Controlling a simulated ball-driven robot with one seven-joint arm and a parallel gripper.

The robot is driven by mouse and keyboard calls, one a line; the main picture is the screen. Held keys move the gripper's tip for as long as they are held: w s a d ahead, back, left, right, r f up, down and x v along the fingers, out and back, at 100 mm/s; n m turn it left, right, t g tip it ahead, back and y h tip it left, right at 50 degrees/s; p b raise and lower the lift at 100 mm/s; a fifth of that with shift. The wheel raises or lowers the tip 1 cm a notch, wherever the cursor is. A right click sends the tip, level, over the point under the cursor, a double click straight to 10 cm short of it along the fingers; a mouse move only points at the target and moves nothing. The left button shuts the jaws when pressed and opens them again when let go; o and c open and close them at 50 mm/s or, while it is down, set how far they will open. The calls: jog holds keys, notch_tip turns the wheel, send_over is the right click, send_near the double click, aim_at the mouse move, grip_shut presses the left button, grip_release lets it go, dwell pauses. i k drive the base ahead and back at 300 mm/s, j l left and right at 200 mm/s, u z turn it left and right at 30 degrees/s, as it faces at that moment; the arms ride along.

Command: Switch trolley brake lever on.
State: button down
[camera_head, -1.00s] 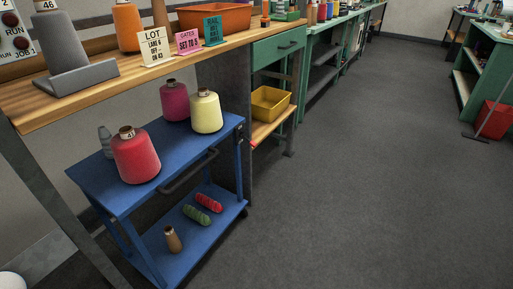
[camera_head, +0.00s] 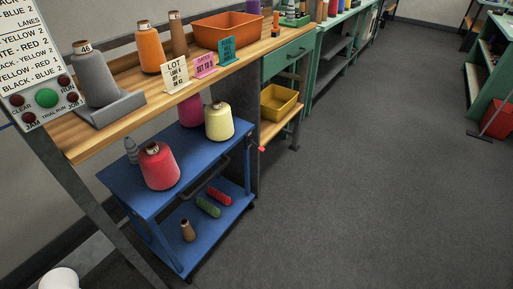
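The blue trolley (camera_head: 200,158) stands below and in front of the wooden bench, with cones on its top shelf and small spools on its lower shelf. A dark handle bar (camera_head: 207,178) runs along its near side. A small red tip (camera_head: 261,149) sticks out at the trolley's far right corner, near the green cabinet's leg. It looks like the brake lever's end, but it is too small to tell its position.
The wooden bench (camera_head: 130,88) overhangs the trolley, with cones, signs and an orange bin (camera_head: 228,32). A yellow bin (camera_head: 279,102) sits on a shelf beyond. Grey floor (camera_head: 370,190) to the right is clear. A red bin (camera_head: 497,118) stands far right.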

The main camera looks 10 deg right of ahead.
aim_at(261, 149)
jog(key=i+j, duration=0.2)
jog(key=i, duration=0.3)
jog(key=i+j+z, duration=0.15)
jog(key=i, duration=0.35)
jog(key=i+j, duration=0.3)
jog(key=i, duration=0.2)
jog(key=i+j+z, duration=0.15)
jog(key=i, duration=0.35)
jog(key=j, duration=0.1)
